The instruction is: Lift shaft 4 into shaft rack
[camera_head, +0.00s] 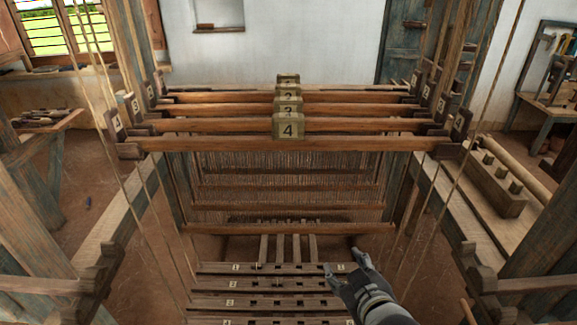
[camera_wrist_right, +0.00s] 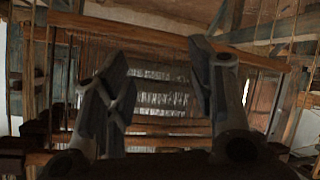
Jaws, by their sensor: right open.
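Shaft 4 is the nearest wooden bar (camera_head: 205,144) in the head view, level, with a block marked 4 (camera_head: 288,130) at its middle. Its ends meet dark notched brackets, the left one (camera_head: 130,150) and the right one (camera_head: 446,150), beside number plates; these look like the shaft rack. I cannot tell how the ends sit in them. My right gripper (camera_head: 345,264) is open and empty, below the shaft and right of centre, apart from it. In the right wrist view, the open fingers (camera_wrist_right: 158,55) have a wooden bar (camera_wrist_right: 140,38) beyond them. My left gripper is out of view.
Shafts 1 to 3 lie parallel behind, with heddle threads (camera_head: 290,170) hanging below. Numbered slotted planks (camera_head: 215,302) lie low beside my right gripper. Cords (camera_head: 455,190) run down both sides. A beam with pegs (camera_head: 495,182) stands right.

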